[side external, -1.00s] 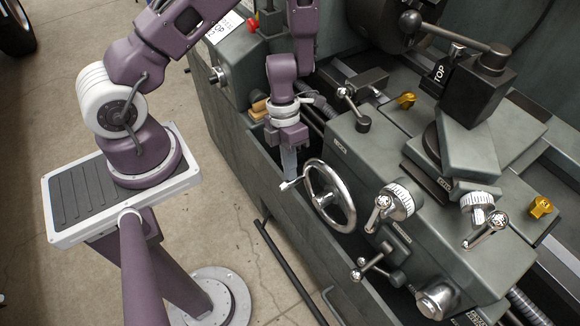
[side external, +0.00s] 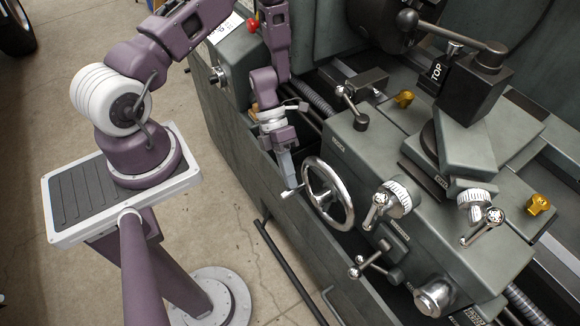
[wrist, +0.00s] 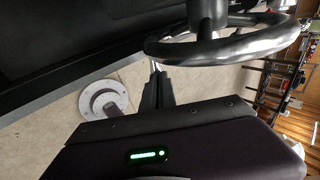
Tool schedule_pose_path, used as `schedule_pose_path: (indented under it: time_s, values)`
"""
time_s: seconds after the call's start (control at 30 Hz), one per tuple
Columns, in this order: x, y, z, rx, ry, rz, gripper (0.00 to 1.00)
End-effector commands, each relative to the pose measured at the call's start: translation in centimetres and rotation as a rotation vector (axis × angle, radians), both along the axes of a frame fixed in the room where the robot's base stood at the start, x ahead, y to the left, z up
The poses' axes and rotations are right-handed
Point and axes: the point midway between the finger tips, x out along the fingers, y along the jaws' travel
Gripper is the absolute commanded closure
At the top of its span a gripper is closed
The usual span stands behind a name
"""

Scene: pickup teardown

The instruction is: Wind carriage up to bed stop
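The carriage (side external: 350,140) is a grey-green block across the lathe bed. Its chrome handwheel (side external: 345,212) faces front and has a small crank handle (side external: 286,195) at its left rim. The wheel also shows large in the wrist view (wrist: 235,45). My gripper (side external: 289,186) points down at the wheel's left side, with its fingertips at the crank handle. In the wrist view, its fingers (wrist: 156,72) are close together with a bright bit of handle at their tips; they look shut on it. I cannot make out the bed stop for certain.
The tool post (side external: 475,90) stands on the carriage. Levers and a dial (side external: 396,200) lie right of the wheel. A threaded rod (side external: 318,100) runs left of the carriage. A black rail (side external: 290,270) lies low in front of the lathe. The concrete floor (side external: 215,205) is open at left.

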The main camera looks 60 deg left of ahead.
Motion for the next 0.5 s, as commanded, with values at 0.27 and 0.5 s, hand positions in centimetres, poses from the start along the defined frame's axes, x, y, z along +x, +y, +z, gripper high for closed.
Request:
schedule_pose_path:
  time_s: [0.27,0.5]
  values:
    - [-0.1,-0.7,-2.8,-0.266,0.001,0.002,1.0]
    - [-0.1,-1.8,-4.6,-0.439,0.001,-0.002,1.0]
